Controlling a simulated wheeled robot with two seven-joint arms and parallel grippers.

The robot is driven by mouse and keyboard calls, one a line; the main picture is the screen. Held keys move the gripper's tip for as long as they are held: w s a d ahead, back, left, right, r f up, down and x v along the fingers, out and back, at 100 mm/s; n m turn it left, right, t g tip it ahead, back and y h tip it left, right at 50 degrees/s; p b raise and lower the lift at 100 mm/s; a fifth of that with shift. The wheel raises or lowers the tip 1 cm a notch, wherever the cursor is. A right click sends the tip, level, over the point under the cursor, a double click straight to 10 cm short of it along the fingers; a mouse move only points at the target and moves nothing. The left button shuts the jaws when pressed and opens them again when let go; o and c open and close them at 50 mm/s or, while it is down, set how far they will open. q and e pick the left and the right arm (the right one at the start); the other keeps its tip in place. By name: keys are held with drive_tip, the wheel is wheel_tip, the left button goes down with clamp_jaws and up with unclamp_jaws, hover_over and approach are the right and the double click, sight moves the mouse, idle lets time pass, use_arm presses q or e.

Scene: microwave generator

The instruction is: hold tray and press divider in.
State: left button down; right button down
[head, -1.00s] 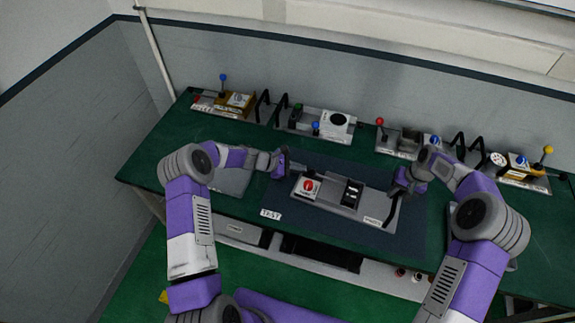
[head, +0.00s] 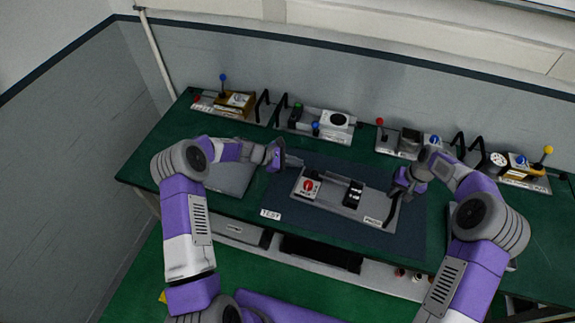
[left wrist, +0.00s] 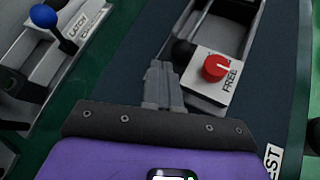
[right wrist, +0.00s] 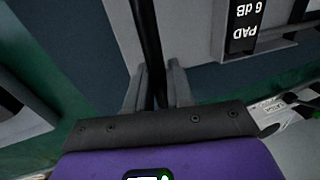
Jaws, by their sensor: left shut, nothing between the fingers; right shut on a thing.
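The grey tray (head: 327,205) lies on the dark blue mat. A white block with a red knob, marked FREE (left wrist: 217,78), sits at its left part; it also shows in the head view (head: 310,187). A black block marked PAD 6 dB (right wrist: 243,22) sits in the tray's middle (head: 352,194). I cannot tell which part is the divider. My right gripper (right wrist: 156,85) is shut on the tray's black handle (right wrist: 147,30) at the right end. My left gripper (left wrist: 163,75) is shut and empty, beside the knob block, with a dark rounded part (left wrist: 183,50) near its tips.
Several fixtures with levers and black handles stand along the back: one with a blue lever (head: 223,90), one with a white top (head: 337,119), one with a red lever (head: 380,135), one with a yellow lever (head: 541,165). A TEST label (head: 271,214) lies at the mat's left front.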

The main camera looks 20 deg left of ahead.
use_arm(q)
drive_tip(key=shift+a, duration=0.1)
use_arm(e)
drive_tip(key=shift+f, duration=0.1)
use_arm(q)
drive_tip(key=v, duration=1.2)
use_arm(e)
drive_tip(key=c, duration=0.9)
unclamp_jaws()
drive_tip(key=r, duration=0.4)
drive_tip(key=d+r, duration=0.1)
drive_tip(key=r, duration=0.3)
drive_tip(key=d+r, duration=0.1)
drive_tip(key=r, duration=0.3)
drive_tip(key=shift+s+d, duration=0.1)
drive_tip(key=shift+d, duration=0.05)
drive_tip(key=shift+f, duration=0.15)
